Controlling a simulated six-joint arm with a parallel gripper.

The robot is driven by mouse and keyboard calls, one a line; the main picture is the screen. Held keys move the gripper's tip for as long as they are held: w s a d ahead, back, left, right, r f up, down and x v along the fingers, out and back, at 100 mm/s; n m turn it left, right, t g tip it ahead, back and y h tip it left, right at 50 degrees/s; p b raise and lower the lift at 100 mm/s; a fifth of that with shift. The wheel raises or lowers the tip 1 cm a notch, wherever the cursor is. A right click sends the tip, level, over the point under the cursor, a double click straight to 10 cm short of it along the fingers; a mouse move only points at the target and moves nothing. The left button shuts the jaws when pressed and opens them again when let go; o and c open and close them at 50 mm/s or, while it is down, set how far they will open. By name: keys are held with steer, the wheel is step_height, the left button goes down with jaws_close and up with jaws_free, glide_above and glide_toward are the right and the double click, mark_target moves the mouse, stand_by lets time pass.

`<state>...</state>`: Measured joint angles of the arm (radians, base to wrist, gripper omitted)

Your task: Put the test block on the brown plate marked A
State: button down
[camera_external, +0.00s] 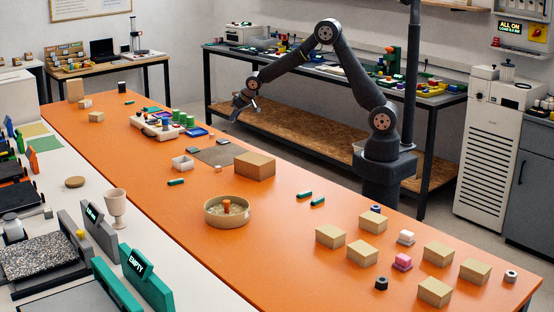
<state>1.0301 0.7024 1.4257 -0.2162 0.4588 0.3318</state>
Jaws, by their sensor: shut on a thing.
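My gripper (240,108) hangs over the far side of the orange table, left of my arm's base. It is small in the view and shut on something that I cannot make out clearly. I cannot single out the test block by sight. No letter A is readable, so I cannot be sure which thing is the brown plate. A small round brown disc (75,182) lies on the white bench at the left, well away from my gripper.
The orange table (300,265) holds several tan boxes (331,237), a larger brown box (254,165), a round tray (229,212) and a grey mat (219,154). A goblet (116,208) and printers with upright signs (146,278) line the left. The table's front middle is clear.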

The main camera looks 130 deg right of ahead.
steer(key=s+a, duration=0.1)
steer(key=a, duration=0.2)
glide_above(220, 152)
steer(key=a, duration=0.2)
steer(key=f, duration=0.7)
steer(key=shift+s+a, duration=0.1)
steer(key=shift+s, duration=0.3)
steer(key=shift+w+f, duration=0.1)
steer(key=shift+f, duration=2)
steer(key=shift+f, duration=0.15)
steer(key=c, duration=1.3)
jaws_free()
